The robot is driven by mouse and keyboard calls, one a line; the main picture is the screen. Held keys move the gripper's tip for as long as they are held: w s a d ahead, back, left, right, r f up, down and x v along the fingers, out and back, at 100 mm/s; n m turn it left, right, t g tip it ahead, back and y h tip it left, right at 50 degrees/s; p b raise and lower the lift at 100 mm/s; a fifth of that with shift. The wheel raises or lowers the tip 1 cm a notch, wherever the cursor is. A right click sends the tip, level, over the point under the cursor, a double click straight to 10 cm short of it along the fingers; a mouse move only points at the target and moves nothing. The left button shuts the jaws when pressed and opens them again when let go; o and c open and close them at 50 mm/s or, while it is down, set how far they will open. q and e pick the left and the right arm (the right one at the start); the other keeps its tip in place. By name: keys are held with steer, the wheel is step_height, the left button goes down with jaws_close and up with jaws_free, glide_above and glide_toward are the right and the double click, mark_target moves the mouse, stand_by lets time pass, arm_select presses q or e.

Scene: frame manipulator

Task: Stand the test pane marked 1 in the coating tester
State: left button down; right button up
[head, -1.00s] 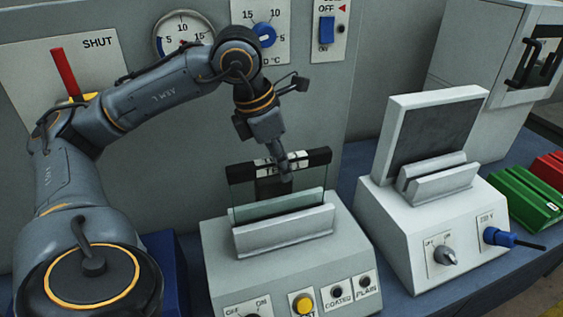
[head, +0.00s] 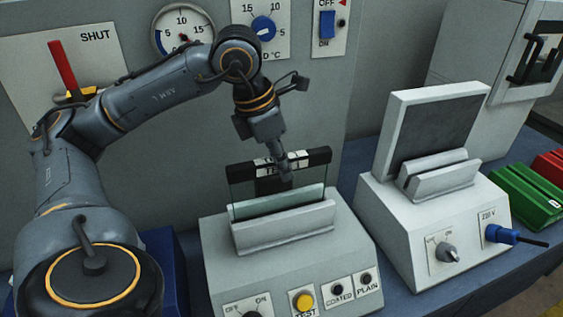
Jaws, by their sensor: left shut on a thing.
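The coating tester (head: 225,262) is a pale grey box with a slotted holder (head: 284,231) on top. Its front has an OFF/ON knob, a yellow TEST button and lamps labelled COATED and PLAIN. A clear glass pane with a dark top strip (head: 318,157) stands upright at the holder, its lower part behind the front rail. Its label is partly hidden, so I cannot read the number. My left gripper (head: 284,172) is shut on the pane's top strip. Whether the pane's lower edge rests in the slot is hidden. My right gripper is not in view.
A second white device (head: 400,235) holding a dark framed panel (head: 432,130) stands to the right, with a knob and blue plug (head: 500,236). Green (head: 527,198) and red blocks (head: 550,166) lie farther right. A panel with a gauge and switches is behind.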

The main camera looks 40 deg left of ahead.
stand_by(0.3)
arm_select(q)
steer(key=c, duration=1.1)
jaws_free()
steer(key=shift+f, duration=0.1)
steer(key=shift+c, duration=0.2)
steer(key=v, duration=1.2)
